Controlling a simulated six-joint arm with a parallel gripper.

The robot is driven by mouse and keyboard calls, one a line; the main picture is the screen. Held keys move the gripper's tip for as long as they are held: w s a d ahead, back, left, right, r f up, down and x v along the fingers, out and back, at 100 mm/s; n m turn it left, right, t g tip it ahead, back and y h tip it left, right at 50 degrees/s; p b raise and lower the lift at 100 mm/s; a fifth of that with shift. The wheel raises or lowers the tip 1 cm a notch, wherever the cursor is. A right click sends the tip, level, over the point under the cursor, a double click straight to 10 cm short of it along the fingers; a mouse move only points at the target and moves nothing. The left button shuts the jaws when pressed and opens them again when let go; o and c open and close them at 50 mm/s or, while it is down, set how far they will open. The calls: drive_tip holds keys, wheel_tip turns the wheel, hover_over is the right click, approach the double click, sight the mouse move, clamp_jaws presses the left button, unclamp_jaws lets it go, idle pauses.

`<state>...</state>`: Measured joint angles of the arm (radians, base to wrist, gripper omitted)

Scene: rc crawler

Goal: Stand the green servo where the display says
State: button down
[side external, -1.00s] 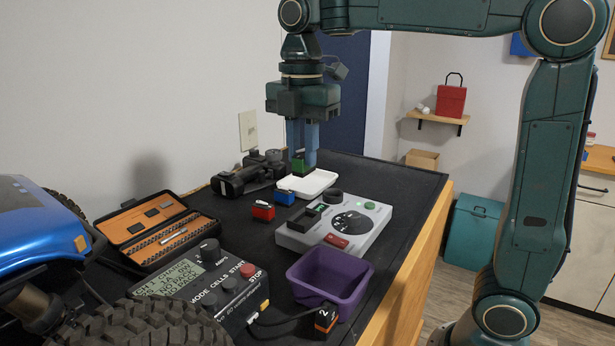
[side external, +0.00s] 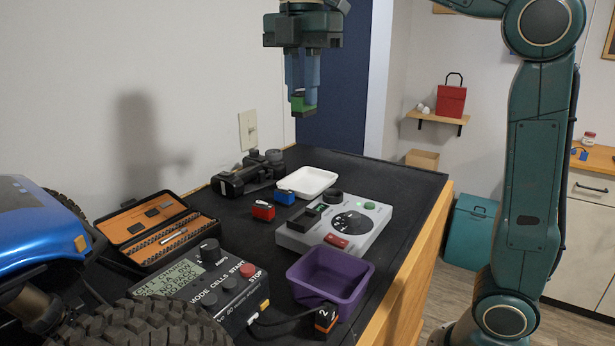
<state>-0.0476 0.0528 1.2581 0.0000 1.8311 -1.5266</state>
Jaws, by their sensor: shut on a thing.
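My gripper (side external: 303,98) is shut on the green servo (side external: 302,104) and holds it high above the back of the bench. The servo has a dark lower part and hangs clear of everything. The white tray (side external: 291,186) below it looks empty. A charger with a grey display (side external: 172,279) stands at the front left; its text is too small and slanted to read surely. A grey device (side external: 290,240) with a dark slot, a round dial and a green button stands at mid bench. A purple bin (side external: 355,300) is in front of it and looks empty.
A red servo (side external: 262,211) and a blue servo (side external: 285,197) stand left of the grey device. An open tool case (side external: 150,255) lies at left, near a blue vehicle (side external: 35,235) with a big tyre. The back right bench is clear.

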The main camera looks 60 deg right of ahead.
drive_tip(key=shift+w+d, duration=0.1)
idle(0.5)
drive_tip(key=w+d, duration=0.7)
drive_tip(key=d, duration=0.2)
hover_over(307, 186)
wheel_tip(307, 186, down, 3)
drive_tip(key=shift+r, duration=0.1)
drive_tip(key=shift+f, duration=10)
drive_tip(key=shift+f, duration=0.15)
drive_tip(key=c, duration=1.3)
unclamp_jaws()
